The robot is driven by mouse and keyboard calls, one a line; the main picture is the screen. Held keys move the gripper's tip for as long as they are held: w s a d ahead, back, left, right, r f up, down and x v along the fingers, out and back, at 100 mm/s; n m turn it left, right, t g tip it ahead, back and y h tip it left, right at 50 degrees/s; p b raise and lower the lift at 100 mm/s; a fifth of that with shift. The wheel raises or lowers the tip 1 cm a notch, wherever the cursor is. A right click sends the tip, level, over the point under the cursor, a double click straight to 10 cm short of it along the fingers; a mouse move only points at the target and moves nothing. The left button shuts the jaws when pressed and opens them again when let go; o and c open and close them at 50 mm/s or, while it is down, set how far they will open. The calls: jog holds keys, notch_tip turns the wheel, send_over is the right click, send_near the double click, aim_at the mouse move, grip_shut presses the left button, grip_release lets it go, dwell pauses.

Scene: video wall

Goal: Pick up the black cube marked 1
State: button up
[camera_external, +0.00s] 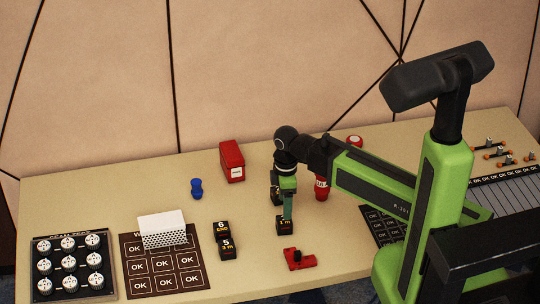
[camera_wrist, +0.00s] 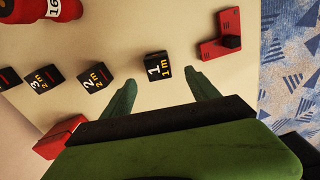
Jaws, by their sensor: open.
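The black cube marked 1 (camera_external: 284,226) stands on the beige table below my gripper (camera_external: 288,214). Nothing is held. I cannot tell the exact height of the fingertips over the cube.
Black cubes 2 (camera_wrist: 94,79) and 3 (camera_wrist: 44,79) stand in line to its left. A red angled block (camera_wrist: 221,34) lies on the other side, near the table's edge. Cubes 5 (camera_external: 227,250) and 6 (camera_external: 221,230), a blue piece (camera_external: 196,188) and a red box (camera_external: 232,162) stand further left.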

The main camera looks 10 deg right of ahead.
aim_at(284, 223)
jog(key=f+b, duration=0.8)
jog(key=f, duration=0.1)
jog(key=shift+w+a+f, duration=0.1)
jog(key=shift+w+f, duration=0.1)
jog(key=shift+r, duration=0.2)
jog(key=c, duration=1.5)
